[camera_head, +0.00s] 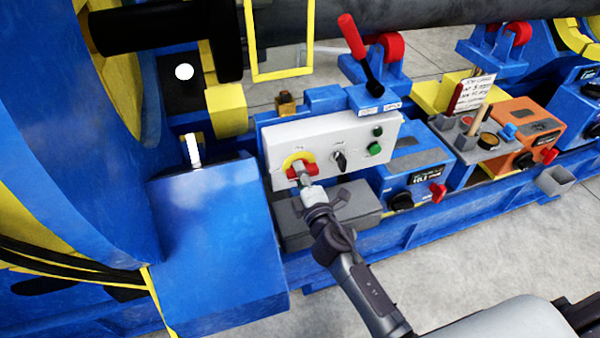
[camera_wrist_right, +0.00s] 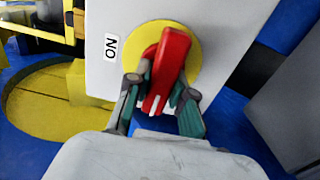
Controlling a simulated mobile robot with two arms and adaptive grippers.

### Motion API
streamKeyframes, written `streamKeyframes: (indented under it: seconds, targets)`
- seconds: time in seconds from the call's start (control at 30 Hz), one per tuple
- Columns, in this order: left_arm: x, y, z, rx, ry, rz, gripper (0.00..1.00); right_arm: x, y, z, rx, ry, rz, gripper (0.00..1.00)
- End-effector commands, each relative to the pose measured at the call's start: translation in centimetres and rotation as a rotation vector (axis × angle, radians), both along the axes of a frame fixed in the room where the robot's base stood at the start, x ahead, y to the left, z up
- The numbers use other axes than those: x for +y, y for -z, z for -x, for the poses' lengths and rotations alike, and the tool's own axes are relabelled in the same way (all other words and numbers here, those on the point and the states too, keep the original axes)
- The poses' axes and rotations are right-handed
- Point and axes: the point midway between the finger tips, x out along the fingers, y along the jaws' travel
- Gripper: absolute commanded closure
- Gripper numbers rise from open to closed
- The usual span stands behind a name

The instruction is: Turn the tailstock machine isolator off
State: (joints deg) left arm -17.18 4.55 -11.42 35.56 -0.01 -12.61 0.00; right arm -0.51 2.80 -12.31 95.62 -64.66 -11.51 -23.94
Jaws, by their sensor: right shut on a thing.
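The isolator is a red handle on a yellow round plate (camera_head: 297,159), on a white control panel (camera_head: 330,131) in the head view. In the right wrist view the red handle (camera_wrist_right: 169,66) stands in front of the yellow disc (camera_wrist_right: 198,43), tilted a little from upright. An "ON" label (camera_wrist_right: 112,47) is beside the disc. My right gripper (camera_head: 302,175) is at the handle, and its two fingers (camera_wrist_right: 160,98) are shut on it from both sides. The handle's lower end is partly between the fingers. My left gripper is in neither view.
The panel also carries a black selector (camera_head: 340,160) and green buttons (camera_head: 375,149). A red-knobbed lever (camera_head: 353,37) stands above it. A grey box (camera_head: 330,214) is below the panel. Blue and orange machines (camera_head: 535,131) are to the right. Open floor (camera_head: 480,230) lies in front.

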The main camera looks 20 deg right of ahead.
Motion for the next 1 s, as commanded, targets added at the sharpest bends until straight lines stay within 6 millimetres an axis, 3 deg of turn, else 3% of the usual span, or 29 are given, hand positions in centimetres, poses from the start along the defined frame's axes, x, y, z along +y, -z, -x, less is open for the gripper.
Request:
streamKeyframes:
  seconds: [0.2, 0.23, 0.37, 0.73, 0.87, 1.0]
  targets:
    - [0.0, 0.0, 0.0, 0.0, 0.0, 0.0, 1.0, 0.0, 0.3, 0.1, 0.004, -0.001, 0.006, 1.0]
    - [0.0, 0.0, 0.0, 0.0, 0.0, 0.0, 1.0, 0.0, 0.3, 0.1, 0.004, -0.001, 0.006, 0.73]
    - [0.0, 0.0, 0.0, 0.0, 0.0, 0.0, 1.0, 0.0, 0.2, 0.1, 0.003, -0.001, 0.004, 0.52]
    - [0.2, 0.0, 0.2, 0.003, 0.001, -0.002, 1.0, 0.0, 0.1, 0.5, 0.002, -0.001, 0.001, 0.52]
    - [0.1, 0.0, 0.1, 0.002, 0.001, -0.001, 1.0, -0.1, 0.2, 2.4, 0.003, 0.0, 0.0, 0.52]
    - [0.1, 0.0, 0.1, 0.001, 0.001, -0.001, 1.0, -0.2, 0.2, 5.5, 0.005, 0.001, -0.001, 0.52]
